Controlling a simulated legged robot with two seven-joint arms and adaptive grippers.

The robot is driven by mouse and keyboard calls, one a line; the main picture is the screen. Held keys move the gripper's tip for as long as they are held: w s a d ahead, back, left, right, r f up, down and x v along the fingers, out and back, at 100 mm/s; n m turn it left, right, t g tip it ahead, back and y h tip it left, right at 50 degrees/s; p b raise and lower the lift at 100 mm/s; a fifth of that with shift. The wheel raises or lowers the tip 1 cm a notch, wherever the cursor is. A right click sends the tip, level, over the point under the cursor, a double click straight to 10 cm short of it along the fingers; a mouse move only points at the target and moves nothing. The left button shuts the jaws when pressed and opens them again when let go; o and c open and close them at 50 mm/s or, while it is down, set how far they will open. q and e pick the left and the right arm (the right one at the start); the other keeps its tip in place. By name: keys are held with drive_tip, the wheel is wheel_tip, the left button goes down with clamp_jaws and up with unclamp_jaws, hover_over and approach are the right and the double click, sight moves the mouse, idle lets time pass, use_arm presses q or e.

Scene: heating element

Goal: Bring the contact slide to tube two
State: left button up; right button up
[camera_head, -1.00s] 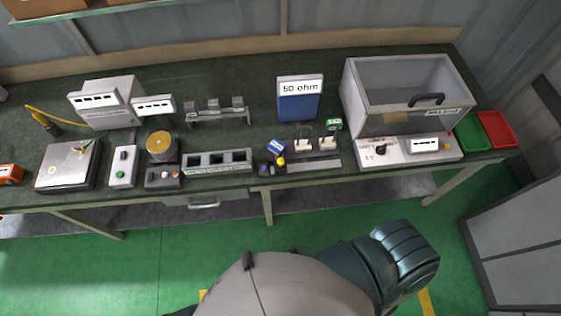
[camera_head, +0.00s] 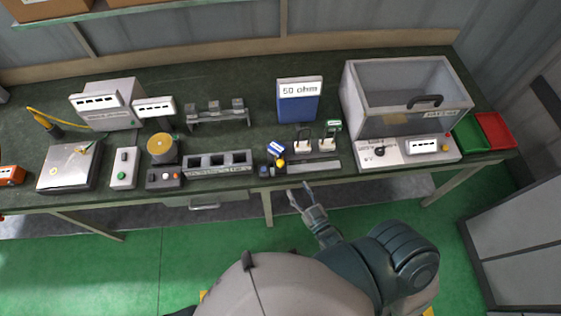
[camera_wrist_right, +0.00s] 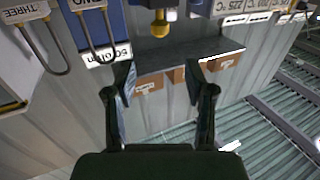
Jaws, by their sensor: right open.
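The contact slide appears to be the small piece with a yellow knob (camera_head: 281,162) at the left end of a flat grey rail (camera_head: 315,166) near the bench's front edge. The yellow knob (camera_wrist_right: 160,24) also shows at the top of the right wrist view. Two pale blocks with wire loops (camera_head: 303,143) (camera_head: 327,143) stand behind the rail. Small tags stand by them; a hanging tag (camera_wrist_right: 24,12) in the wrist view reads THREE, another is cut off. My right gripper (camera_head: 301,189) is open and empty, just in front of the bench edge, below the rail. My left gripper is out of view.
A blue 50 ohm box (camera_head: 299,103) stands behind the blocks. A clear-walled case (camera_head: 405,95) on a white panel stands to the right. A grey three-opening rack (camera_head: 218,162) is left of the slide. Floor in front of the bench is clear.

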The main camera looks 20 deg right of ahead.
sight(282, 165)
drive_tip(key=w, duration=0.4)
drive_tip(key=w+a, duration=0.1)
drive_tip(key=w, duration=0.4)
drive_tip(key=w+p, duration=0.1)
drive_tip(key=w, duration=0.3)
drive_tip(key=shift+w+a, duration=0.25)
clamp_jaws()
